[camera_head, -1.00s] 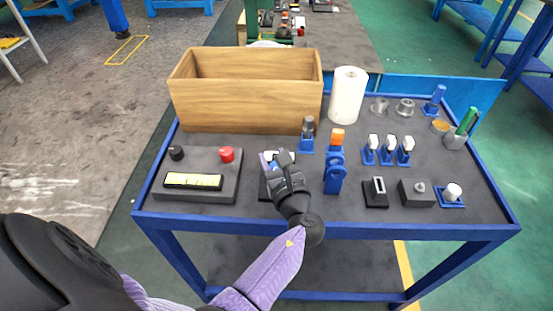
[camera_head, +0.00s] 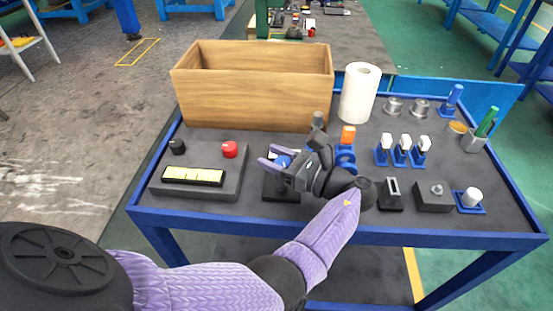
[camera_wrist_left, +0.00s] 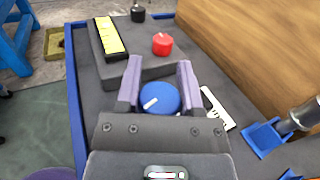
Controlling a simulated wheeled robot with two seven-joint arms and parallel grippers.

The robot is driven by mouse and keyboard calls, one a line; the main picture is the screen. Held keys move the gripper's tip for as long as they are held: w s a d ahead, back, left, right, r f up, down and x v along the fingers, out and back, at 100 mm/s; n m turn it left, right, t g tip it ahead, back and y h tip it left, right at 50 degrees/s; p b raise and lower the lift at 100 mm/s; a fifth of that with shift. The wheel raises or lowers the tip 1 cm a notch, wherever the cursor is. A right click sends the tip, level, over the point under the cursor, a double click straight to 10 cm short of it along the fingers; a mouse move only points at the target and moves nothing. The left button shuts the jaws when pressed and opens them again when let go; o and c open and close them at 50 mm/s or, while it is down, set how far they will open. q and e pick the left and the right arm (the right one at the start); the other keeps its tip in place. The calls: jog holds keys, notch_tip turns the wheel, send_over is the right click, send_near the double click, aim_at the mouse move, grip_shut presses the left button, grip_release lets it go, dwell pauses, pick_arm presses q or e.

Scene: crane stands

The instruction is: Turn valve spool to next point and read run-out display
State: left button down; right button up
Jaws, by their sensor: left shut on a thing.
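A round blue knob (camera_wrist_left: 160,98) with a white mark on its face sits between the two purple fingers of my left gripper (camera_wrist_left: 158,88). In the head view my left gripper (camera_head: 274,160) reaches it from the right, over a small dark stand (camera_head: 281,190). The gripper is shut on the blue knob. A grey box carries a lit yellow display (camera_head: 193,176), whose reading is too small to make out; the display also shows in the wrist view (camera_wrist_left: 110,36). Whether a spool lies behind the knob is hidden. My right gripper is not in view.
A red button (camera_head: 229,149) and a black knob (camera_head: 177,146) top the grey box. A wooden crate (camera_head: 255,98) stands behind. A white paper roll (camera_head: 358,94) and several blue stands with white-topped parts (camera_head: 401,150) fill the right side.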

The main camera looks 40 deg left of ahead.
pick_arm(q)
jog(key=shift+n+g, duration=0.3)
jog(key=shift+g, duration=0.2)
jog(key=c, duration=0.6)
grip_release()
jog(key=shift+o, duration=1.8)
